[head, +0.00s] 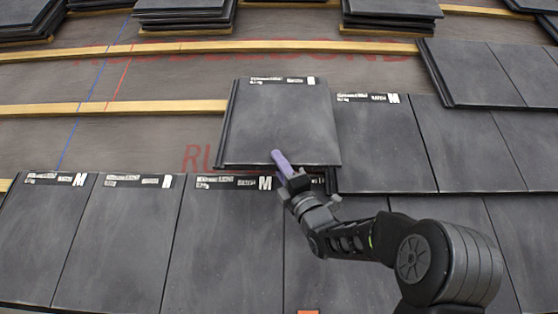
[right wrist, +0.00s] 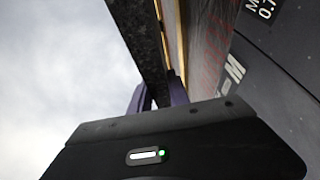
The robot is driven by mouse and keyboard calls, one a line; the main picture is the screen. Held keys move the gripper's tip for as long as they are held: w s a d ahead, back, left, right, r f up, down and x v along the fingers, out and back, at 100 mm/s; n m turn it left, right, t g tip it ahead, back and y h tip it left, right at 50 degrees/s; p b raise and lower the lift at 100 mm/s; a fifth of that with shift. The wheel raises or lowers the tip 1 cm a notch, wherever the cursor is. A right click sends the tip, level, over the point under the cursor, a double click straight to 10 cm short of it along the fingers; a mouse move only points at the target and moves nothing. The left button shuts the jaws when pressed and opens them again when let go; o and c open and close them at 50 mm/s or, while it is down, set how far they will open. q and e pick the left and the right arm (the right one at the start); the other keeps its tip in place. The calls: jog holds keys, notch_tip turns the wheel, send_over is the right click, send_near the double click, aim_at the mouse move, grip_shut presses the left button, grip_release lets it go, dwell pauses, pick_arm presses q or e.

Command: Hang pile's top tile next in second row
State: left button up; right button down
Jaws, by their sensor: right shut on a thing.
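A dark grey tile (head: 280,125) with a label strip along its upper edge is in my right gripper (head: 281,165), whose purple fingers are shut on its lower edge. The tile is left of the last second-row tile (head: 384,145) and covers part of that tile's left side. Its top edge sits higher in the picture than its neighbour's; I cannot tell whether it touches the batten. In the right wrist view the held tile (right wrist: 133,35) shows edge-on between the fingers (right wrist: 157,97). My left gripper is out of view.
The bottom row of tiles (head: 130,240) spans the front. A wooden batten (head: 110,107) is bare left of the held tile, with open underlay above and below. Tile piles (head: 185,15) (head: 390,10) stand near the top. A higher-row tile (head: 470,75) lies at right.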

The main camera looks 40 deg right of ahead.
jog(key=shift+w+d+f+b, duration=0.3)
jog(key=shift+w+f+b, duration=0.1)
jog(key=shift+f+b, duration=0.3)
jog(key=shift+w+d+f+b, duration=0.3)
jog(key=shift+w+f+b, duration=0.15)
jog(key=shift+f+b, duration=0.25)
jog(key=shift+w+d+f+b, duration=0.3)
jog(key=shift+w+f+b, duration=0.1)
jog(key=shift+f+b, duration=0.3)
jog(key=shift+s+a+r, duration=0.1)
dwell(1.5)
jog(key=c, duration=1.2)
grip_release()
jog(key=shift+f, duration=0.3)
jog(key=shift+o, duration=0.2)
